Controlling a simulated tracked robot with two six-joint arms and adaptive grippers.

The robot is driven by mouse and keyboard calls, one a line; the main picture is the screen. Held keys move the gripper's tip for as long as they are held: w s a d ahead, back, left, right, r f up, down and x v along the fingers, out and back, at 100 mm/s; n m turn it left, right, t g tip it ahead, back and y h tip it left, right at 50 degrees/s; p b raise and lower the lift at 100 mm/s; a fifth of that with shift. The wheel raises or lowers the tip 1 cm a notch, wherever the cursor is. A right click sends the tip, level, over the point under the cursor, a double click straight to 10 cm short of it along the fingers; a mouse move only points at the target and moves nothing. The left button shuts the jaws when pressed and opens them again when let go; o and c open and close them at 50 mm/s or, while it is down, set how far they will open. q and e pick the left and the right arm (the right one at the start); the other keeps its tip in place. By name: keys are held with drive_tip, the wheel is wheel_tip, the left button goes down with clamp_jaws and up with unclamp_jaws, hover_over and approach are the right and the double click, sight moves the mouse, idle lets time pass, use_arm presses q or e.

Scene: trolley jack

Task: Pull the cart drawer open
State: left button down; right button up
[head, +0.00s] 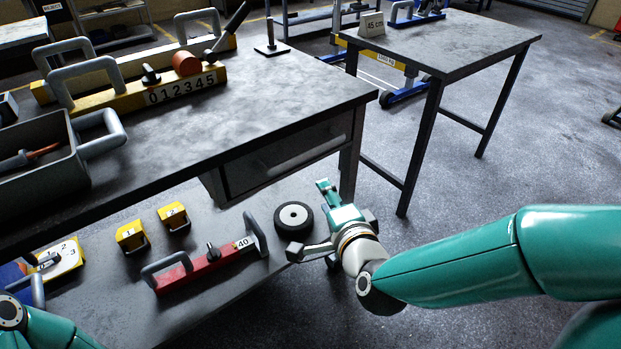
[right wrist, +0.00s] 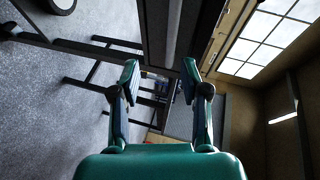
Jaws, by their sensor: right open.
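The cart drawer (head: 250,178) is a dark front under the right end of the grey bench top, and it looks shut. A long grey bar handle (head: 305,150) runs across its front. My right gripper (head: 330,195) is open and empty, below and in front of the drawer's right part, apart from the handle. In the right wrist view its two fingers (right wrist: 160,78) stand apart with nothing between them.
The lower shelf (head: 215,310) holds a red block marked 40 (head: 205,268), a black wheel (head: 294,218) and yellow blocks (head: 131,235). A grey bin (head: 40,165) and yellow bars stand on the bench top (head: 250,100). A second table (head: 455,45) stands right; open floor lies between.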

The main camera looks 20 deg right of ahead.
sight(310, 157)
use_arm(q)
drive_tip(key=shift+p, duration=0.5)
use_arm(e)
drive_tip(key=shift+m+t+h, duration=0.3)
drive_tip(key=shift+m+t, duration=0.1)
drive_tip(key=shift+m, duration=0.1)
drive_tip(key=w, duration=0.5)
drive_tip(key=w+d+f, duration=0.1)
drive_tip(key=w, duration=1)
drive_tip(key=shift+w+d+f, duration=0.15)
drive_tip(key=shift+f, duration=0.2)
clamp_jaws()
drive_tip(key=shift+d, duration=0.1)
